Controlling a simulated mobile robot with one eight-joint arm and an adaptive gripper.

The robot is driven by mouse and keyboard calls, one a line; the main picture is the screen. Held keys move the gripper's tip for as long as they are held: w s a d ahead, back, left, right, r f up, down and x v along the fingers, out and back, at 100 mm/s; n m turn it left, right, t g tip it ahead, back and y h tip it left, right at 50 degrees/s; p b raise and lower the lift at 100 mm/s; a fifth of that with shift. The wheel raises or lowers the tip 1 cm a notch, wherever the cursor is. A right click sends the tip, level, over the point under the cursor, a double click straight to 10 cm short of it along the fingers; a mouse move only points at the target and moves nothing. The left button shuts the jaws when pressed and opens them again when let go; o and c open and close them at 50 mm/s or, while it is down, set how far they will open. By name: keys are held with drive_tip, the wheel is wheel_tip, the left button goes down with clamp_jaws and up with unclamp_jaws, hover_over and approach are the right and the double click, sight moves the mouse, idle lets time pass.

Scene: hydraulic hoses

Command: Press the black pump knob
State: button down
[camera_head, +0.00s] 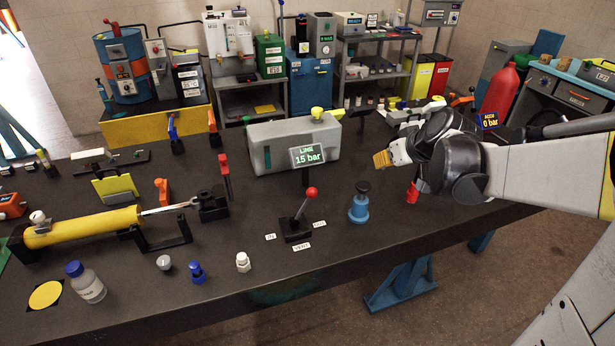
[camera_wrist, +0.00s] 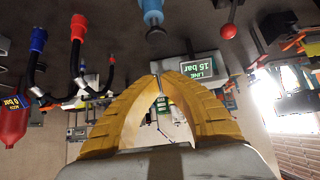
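The black pump knob (camera_head: 363,187) tops a small blue pump body (camera_head: 359,210) standing upright on the dark bench, right of the red-balled lever. In the wrist view, which is upside down, the knob (camera_wrist: 156,34) is near the top edge below its blue body (camera_wrist: 152,12). My gripper (camera_head: 380,160) is up and to the right of the knob in the head view, fingers pointing left, apart from it. In the wrist view its yellow fingertips (camera_wrist: 159,77) meet, with nothing seen between them.
A lever with a red ball (camera_head: 311,192) stands left of the pump. Behind is a grey tank with a display reading 15 bar (camera_head: 308,155). A red part (camera_head: 412,193) is just right of the pump, below my gripper. The bench in front of the pump is clear.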

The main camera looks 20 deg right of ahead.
drive_tip(key=b, duration=0.4)
hover_over(366, 184)
drive_tip(key=f, duration=0.6)
drive_tip(key=shift+s+f, duration=0.25)
drive_tip(key=shift+f, duration=0.05)
drive_tip(key=f, duration=0.1)
drive_tip(key=f+b, duration=0.1)
drive_tip(key=shift+w+f, duration=0.25)
drive_tip(key=shift+f, duration=0.05)
drive_tip(key=shift+f+b, duration=0.35)
drive_tip(key=shift+f, duration=0.4)
